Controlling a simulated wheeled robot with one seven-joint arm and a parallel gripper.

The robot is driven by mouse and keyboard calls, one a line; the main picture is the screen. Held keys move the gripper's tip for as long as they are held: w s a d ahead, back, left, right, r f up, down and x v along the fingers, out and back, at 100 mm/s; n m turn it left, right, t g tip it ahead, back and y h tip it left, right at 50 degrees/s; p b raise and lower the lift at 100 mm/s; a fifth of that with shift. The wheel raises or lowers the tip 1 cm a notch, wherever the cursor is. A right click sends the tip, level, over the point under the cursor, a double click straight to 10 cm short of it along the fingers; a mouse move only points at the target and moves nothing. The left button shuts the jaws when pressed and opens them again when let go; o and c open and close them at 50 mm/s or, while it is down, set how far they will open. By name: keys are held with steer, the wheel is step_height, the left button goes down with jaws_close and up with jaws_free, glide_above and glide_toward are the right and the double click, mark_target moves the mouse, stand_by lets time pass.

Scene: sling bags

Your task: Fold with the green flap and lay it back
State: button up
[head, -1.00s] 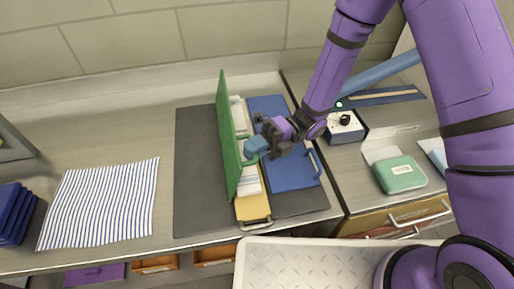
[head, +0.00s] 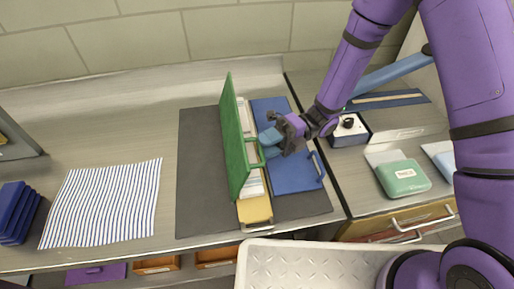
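The green flap (head: 237,150) stands nearly upright on its edge, with a green handle (head: 257,152) on its right face. It rises along the left side of a yellow panel (head: 254,210) and a whitish, striped inner part. A blue flap (head: 297,174) with a bar handle lies flat on the right. My gripper (head: 273,141) is just right of the green flap, above the blue flap, with a gap to the green handle. A blue piece covers its fingertip area; I cannot tell whether it is held or part of the gripper, nor the finger opening.
A dark grey mat (head: 200,190) lies under the flaps. A striped cloth (head: 103,203) and blue folded items (head: 17,212) lie on the left. A white box with a black knob (head: 348,130) and a green pouch (head: 403,178) are on the right. The counter between cloth and mat is clear.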

steer(key=v, duration=0.7)
steer(key=shift+w+d, duration=0.2)
